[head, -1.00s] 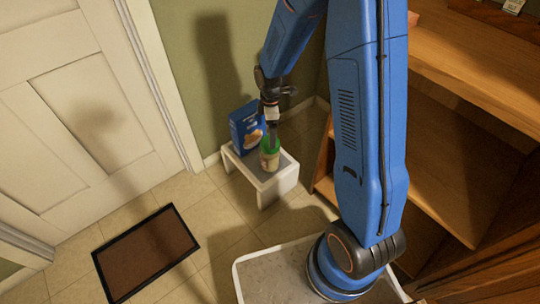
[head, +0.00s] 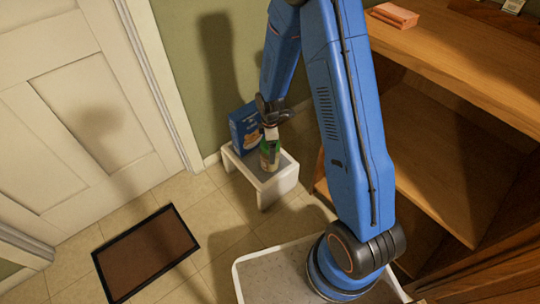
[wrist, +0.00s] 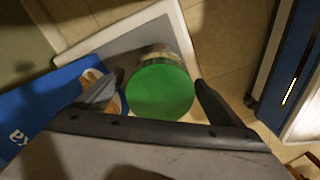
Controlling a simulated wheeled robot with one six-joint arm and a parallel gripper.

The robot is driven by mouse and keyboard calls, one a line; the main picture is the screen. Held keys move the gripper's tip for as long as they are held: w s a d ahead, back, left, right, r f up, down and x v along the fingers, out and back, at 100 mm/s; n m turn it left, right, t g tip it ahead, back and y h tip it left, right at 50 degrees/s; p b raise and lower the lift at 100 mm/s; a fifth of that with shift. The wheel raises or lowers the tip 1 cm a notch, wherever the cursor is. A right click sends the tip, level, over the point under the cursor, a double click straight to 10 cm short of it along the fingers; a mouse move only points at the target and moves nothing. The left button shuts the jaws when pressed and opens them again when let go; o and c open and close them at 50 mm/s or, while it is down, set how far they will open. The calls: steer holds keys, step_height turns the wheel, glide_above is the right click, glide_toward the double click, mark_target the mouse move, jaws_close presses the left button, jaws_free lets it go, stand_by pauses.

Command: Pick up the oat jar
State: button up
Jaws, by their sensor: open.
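The oat jar (head: 269,158) stands upright on a small white stool (head: 278,183). In the wrist view I look down on its round green lid (wrist: 160,92), with part of the jar body showing behind it. My gripper (head: 270,138) is over the jar in the head view and hides part of the lid. In the wrist view my gripper (wrist: 158,85) is open, with one finger on each side of the lid. I cannot tell whether either finger touches the jar.
A blue box (head: 244,128) stands on the stool just left of the jar, close to the left finger. The green wall is behind. A wooden shelf unit (head: 450,130) stands to the right. A brown doormat (head: 146,254) lies on the tiled floor.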

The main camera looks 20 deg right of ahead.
step_height(320, 180, down, 2)
steer(key=shift+f, duration=0.2)
steer(key=shift+r, duration=0.1)
steer(key=c, duration=1.6)
